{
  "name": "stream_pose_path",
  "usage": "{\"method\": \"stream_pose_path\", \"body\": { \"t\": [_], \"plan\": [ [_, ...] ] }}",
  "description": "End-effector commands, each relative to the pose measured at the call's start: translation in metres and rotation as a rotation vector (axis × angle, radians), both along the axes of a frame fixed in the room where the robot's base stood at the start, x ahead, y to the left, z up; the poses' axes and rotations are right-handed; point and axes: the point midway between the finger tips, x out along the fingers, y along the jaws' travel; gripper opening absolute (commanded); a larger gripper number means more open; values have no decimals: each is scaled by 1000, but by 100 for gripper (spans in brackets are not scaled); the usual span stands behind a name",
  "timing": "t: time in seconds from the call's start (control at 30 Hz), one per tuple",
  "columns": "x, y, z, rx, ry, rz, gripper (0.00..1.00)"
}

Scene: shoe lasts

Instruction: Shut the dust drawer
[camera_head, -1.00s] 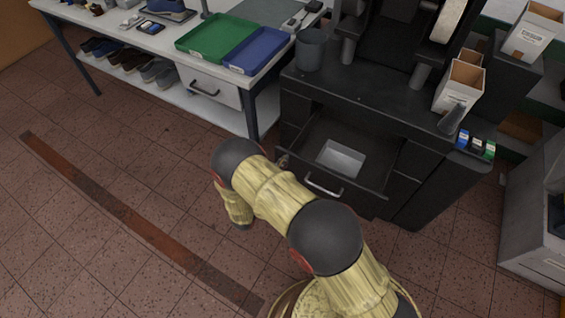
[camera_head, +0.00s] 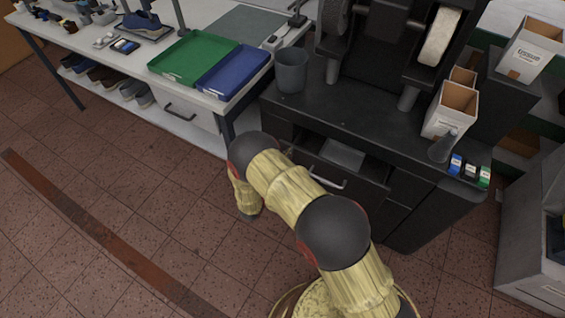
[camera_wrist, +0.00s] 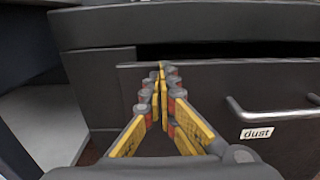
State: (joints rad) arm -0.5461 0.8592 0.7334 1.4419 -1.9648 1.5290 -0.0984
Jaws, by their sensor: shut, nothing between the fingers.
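The dust drawer (camera_head: 350,188) is a dark front with a metal bar handle, low in the black machine cabinet. In the head view it stands a little way out, with part of a light tray inside showing. In the wrist view its front (camera_wrist: 215,88) carries a "dust" label, and a dark gap shows above its top edge. My gripper (camera_wrist: 160,68) is shut and empty, its fingertips at the left part of the drawer front near the top edge, left of the handle. Whether they touch is hard to tell.
The black cabinet (camera_head: 400,130) carries a grey cup (camera_head: 291,70) and an open carton (camera_head: 450,108). A workbench with a green tray (camera_head: 193,57) and a blue tray (camera_head: 234,70) stands at the left. A grey bin (camera_head: 525,240) stands at the right.

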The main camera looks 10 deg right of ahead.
Motion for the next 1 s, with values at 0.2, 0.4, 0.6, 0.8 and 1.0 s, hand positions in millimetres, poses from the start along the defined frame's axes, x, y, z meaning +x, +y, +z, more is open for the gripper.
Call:
{"method": "stream_pose_path", "body": {
  "t": [0.2, 0.4, 0.6, 0.8, 1.0],
  "plan": [
    [39, -30, -1, 0, -1, -3, 0],
    [61, -45, -1, 0, -1, -2, 0],
    [71, -51, 0, -1, -1, 0, 0],
    [73, -53, 0, 0, -1, 0, 0],
    [74, -53, 1, 0, -3, -1, 0]
  ]
}}
